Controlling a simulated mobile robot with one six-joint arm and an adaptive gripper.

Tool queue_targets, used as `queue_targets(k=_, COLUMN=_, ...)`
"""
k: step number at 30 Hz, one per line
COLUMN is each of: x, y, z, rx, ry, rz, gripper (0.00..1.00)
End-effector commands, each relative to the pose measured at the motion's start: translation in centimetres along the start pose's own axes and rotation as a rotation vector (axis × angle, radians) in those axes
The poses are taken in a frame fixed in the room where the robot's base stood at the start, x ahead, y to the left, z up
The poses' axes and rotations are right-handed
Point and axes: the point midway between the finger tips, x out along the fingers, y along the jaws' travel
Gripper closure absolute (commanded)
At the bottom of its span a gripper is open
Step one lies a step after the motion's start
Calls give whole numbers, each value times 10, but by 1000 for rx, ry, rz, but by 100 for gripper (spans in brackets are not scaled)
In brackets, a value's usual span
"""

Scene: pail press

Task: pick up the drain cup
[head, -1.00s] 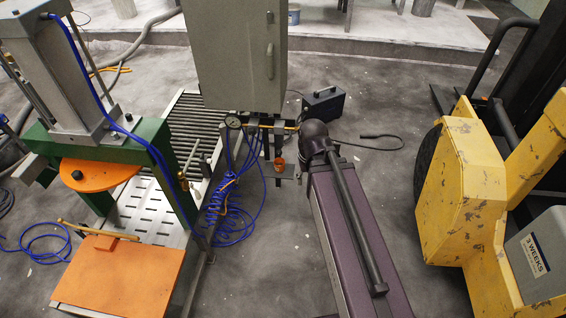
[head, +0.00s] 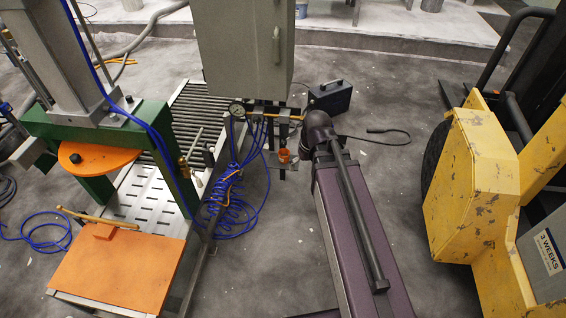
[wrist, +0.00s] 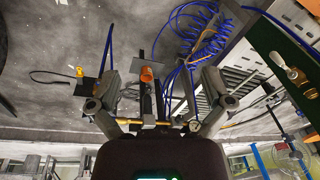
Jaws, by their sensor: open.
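The drain cup (head: 284,156) is a small orange cup. In the head view it sits on a small bracket below the grey cabinet, just left of my arm's dark elbow. In the wrist view the cup (wrist: 147,75) shows near the middle, between my two fingers. My gripper (wrist: 161,76) is open and empty, with one grey finger on each side of the cup's line of sight. I cannot tell how far the cup is from the fingertips. My gripper is not visible in the head view.
A gauge (head: 237,109) and brass pipe run beside the cup. Coiled blue hoses (head: 232,205) hang to its left. The grey cabinet (head: 243,50) stands above. The green press (head: 95,135) is at left, a yellow truck (head: 470,185) at right. A dark box (head: 330,97) lies behind.

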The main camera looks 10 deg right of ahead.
Motion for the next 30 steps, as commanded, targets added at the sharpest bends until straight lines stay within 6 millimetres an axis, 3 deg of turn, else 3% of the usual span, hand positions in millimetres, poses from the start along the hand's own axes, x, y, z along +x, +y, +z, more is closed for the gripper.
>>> queue_targets(k=1, x=21, y=2, z=-7, rx=-13, ry=18, rz=-16, gripper=0)
queue_targets(k=6, x=54, y=4, z=-30, rx=-70, ry=88, rz=-71, gripper=0)
queue_targets(k=30, x=189, y=30, z=-134, rx=-271, ry=470, rz=-231, gripper=0)
